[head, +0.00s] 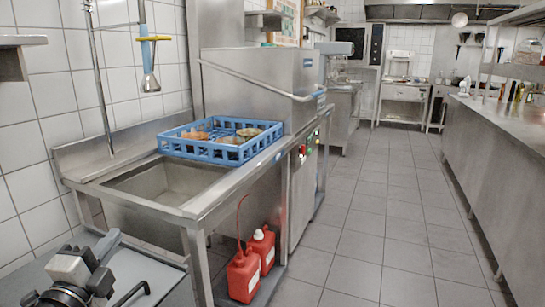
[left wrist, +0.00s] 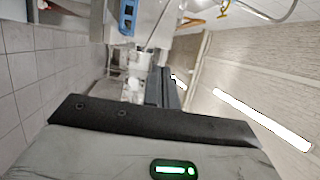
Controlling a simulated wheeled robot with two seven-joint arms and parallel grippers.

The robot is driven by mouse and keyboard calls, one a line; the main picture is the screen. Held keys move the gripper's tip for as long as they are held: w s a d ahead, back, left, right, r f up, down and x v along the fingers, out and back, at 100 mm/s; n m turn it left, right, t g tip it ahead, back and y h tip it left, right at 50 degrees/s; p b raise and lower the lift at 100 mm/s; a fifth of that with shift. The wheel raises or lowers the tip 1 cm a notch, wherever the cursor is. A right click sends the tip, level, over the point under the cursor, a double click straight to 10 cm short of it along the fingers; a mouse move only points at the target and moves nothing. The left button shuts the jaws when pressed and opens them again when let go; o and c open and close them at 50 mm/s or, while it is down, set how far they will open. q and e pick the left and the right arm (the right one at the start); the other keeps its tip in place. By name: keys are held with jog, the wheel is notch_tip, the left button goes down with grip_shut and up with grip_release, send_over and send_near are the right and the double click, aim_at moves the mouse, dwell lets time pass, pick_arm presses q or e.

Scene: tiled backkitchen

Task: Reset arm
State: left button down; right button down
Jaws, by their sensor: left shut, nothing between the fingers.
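My left gripper (head: 75,272) is at the bottom left of the head view, in front of the steel sink counter. It is folded in close to me, with its dark and light grey parts partly cut off by the frame. In the left wrist view its dark fingers (left wrist: 166,88) are together, with nothing between them. My right gripper is in neither view.
A blue dish rack (head: 220,150) with bowls sits on the steel counter (head: 215,205) beyond an empty sink (head: 170,187). Red canisters (head: 243,276) stand below. A long steel counter (head: 500,160) runs along the right. The tiled aisle (head: 375,220) between is clear.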

pick_arm(q)
jog(key=s+d+f+n+g+b, duration=0.1)
jog(key=s+d+f+n+g, duration=0.2)
jog(key=f, duration=0.6)
jog(key=s+d+f+n+g+h, duration=0.1)
jog(key=s+d+f+n+g, duration=0.2)
jog(key=s+d+f+n, duration=0.4)
jog(key=s+d+f+n+g+h+b, duration=0.1)
jog(key=s+d+f+n, duration=0.4)
jog(key=s+f, duration=0.5)
notch_tip(320, 180, down, 3)
jog(key=shift+d+r+n+g+b, duration=0.2)
jog(key=shift+d+n+g+b, duration=0.15)
jog(key=shift+n+g, duration=0.4)
